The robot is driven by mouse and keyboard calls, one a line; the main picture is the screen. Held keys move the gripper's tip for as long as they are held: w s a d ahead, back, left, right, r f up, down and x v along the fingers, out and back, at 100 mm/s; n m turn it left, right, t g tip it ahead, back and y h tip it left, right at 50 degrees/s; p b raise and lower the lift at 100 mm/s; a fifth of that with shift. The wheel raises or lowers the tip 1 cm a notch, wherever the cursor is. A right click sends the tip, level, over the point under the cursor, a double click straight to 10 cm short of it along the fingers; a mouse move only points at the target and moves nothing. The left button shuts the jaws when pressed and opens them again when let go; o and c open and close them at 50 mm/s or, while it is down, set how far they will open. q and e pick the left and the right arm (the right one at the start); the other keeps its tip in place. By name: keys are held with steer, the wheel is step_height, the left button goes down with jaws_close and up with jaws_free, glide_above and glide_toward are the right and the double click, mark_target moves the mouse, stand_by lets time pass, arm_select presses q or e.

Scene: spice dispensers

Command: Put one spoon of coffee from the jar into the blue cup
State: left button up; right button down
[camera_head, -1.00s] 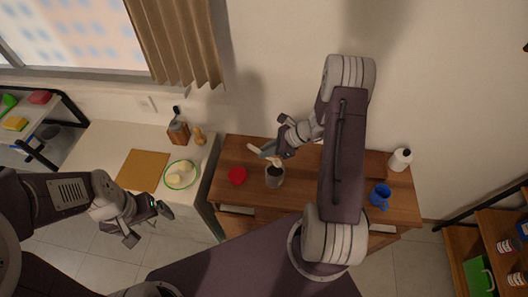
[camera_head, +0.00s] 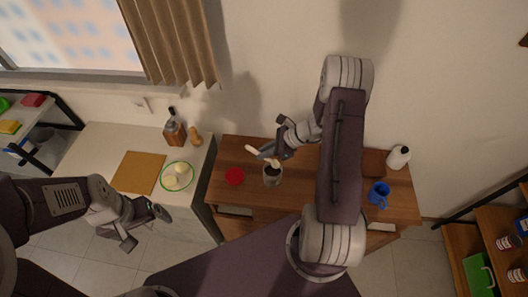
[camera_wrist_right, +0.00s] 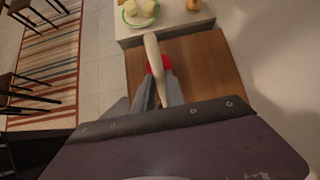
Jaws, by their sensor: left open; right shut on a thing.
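The grey jar (camera_head: 271,179) stands open on the wooden cabinet, with dark contents at its mouth. My right gripper (camera_head: 266,154) is just above and behind the jar, shut on a beige spoon (camera_head: 251,149). The spoon's lower end is at the jar's mouth; whether it is inside the coffee I cannot tell. In the right wrist view the spoon's handle (camera_wrist_right: 152,55) sticks out from between the fingers (camera_wrist_right: 158,92), and the jar is hidden. The blue cup (camera_head: 378,196) stands upright at the cabinet's right. My left gripper (camera_head: 146,222) is open and empty, left of the cabinet.
A red lid (camera_head: 235,176) lies left of the jar. A white bottle (camera_head: 397,159) and a brown box (camera_head: 373,163) stand behind the cup. My right arm hangs over the cabinet between jar and cup. A white counter at left holds a cutting board (camera_head: 138,172) and plate (camera_head: 177,189).

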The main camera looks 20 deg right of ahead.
steer(key=shift+f+b, duration=2.75)
steer(key=shift+f, duration=0.15)
steer(key=shift+r, duration=0.15)
steer(key=shift+r+p, duration=1.2)
steer(key=shift+r, duration=0.25)
steer(key=shift+r+p, duration=1.15)
steer(key=shift+r, duration=0.45)
